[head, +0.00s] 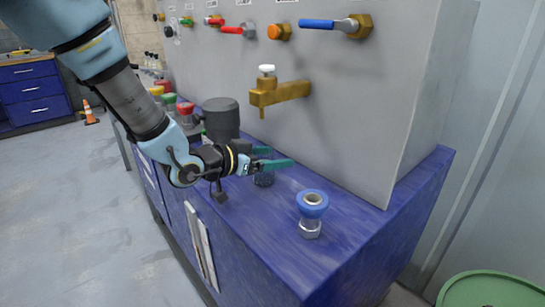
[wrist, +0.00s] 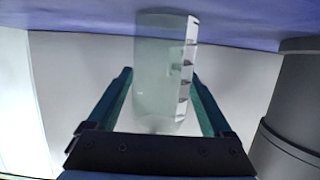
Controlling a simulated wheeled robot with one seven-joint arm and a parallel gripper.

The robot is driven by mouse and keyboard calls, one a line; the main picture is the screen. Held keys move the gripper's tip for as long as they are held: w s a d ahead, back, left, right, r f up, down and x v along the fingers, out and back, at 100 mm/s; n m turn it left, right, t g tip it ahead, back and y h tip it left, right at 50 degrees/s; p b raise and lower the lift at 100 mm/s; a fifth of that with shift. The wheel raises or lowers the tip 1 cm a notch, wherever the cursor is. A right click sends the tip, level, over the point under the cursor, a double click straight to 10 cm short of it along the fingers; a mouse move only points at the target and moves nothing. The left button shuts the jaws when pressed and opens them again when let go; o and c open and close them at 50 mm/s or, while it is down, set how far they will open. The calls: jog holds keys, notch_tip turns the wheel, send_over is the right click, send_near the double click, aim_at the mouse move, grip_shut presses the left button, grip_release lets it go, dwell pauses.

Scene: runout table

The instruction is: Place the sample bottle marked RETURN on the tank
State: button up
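My gripper (head: 281,157) has green fingers and reaches in low over the blue table beside the grey panel. In the wrist view, a pale translucent bottle (wrist: 158,75) with a white marked strip at its right edge lies between the fingertips. The fingers are apart, close to its two sides; I cannot tell whether they press on it. No RETURN marking is readable. I cannot tell which thing is the tank.
A dark grey cylinder (head: 220,121) stands left of my gripper. Red-, green- and yellow-topped items (head: 185,109) stand beyond it. A brass tap (head: 279,93) juts from the panel above. A blue-ringed metal fitting (head: 312,205) stands near the right end of the blue table (head: 355,240).

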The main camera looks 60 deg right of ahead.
jog(key=shift+r, duration=0.1)
jog(key=shift+a+r, duration=0.1)
jog(key=shift+r, duration=0.05)
jog(key=b+v, duration=0.1)
jog(key=v, duration=1)
jog(key=shift+w+a, duration=0.1)
jog(key=shift+a, duration=0.3)
